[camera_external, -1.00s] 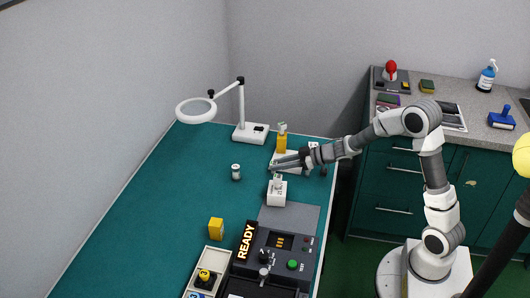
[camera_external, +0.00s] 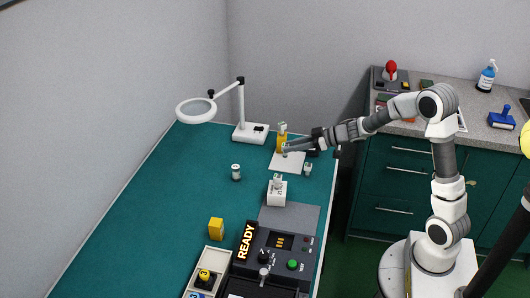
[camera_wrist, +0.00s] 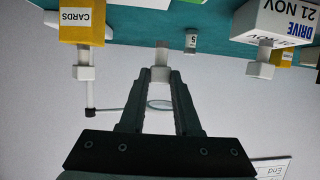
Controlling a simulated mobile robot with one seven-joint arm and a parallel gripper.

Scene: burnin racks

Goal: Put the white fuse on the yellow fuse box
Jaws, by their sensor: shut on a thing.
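My gripper (camera_external: 287,151) is over the white sheet at the back right of the bench, beside the yellow box. In the wrist view its fingertips (camera_wrist: 160,74) are closed on a small pale block (camera_wrist: 160,75) with a thin stem. I cannot tell for sure whether this is the white fuse. A yellow box (camera_external: 282,144) stands close by; the wrist view shows it labelled CARDS (camera_wrist: 82,20), with a pale stem and cap. A white box (camera_external: 277,197) marked DRIVE 21 NOV stands nearer the camera. Another yellow box (camera_external: 216,229) stands at the front left.
A magnifier lamp (camera_external: 250,133) stands at the back and a small jar (camera_external: 236,173) at mid-bench. The bench's left side is free.

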